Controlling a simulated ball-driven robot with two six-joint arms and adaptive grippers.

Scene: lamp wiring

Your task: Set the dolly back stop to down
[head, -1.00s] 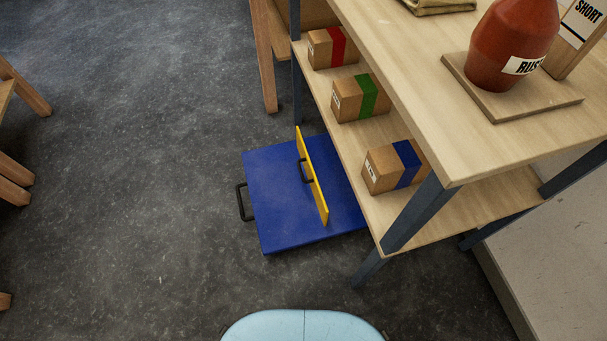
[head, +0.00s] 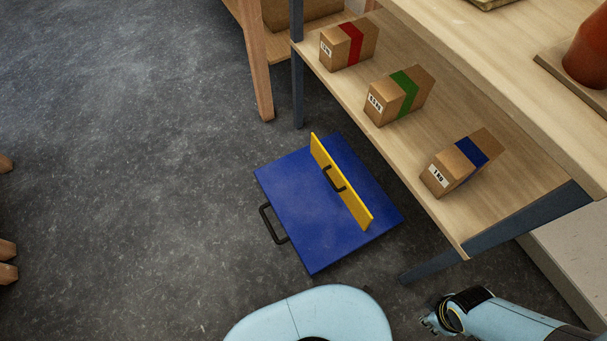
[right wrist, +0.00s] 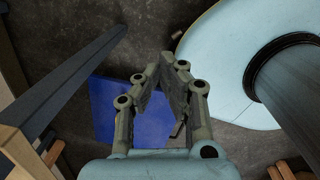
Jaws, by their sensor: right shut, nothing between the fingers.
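The dolly (head: 298,215) is a blue flat platform on the floor in the head view, with a black handle on its left side. Its yellow back stop (head: 343,188) stands up from the platform as a thin panel, with a black handle on its near left face. My right gripper (head: 431,323) is at the lower right, to the right of and nearer than the dolly, apart from it. In the right wrist view my right gripper (right wrist: 170,62) is shut and empty, with the blue platform (right wrist: 115,108) beyond it. The yellow stop cannot be made out there. My left gripper is out of view.
A wooden shelf unit (head: 520,195) with dark metal legs stands right of the dolly, close to its right side. Boxes with red (head: 348,46), green (head: 400,94) and blue (head: 462,162) bands sit on its lower shelf.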

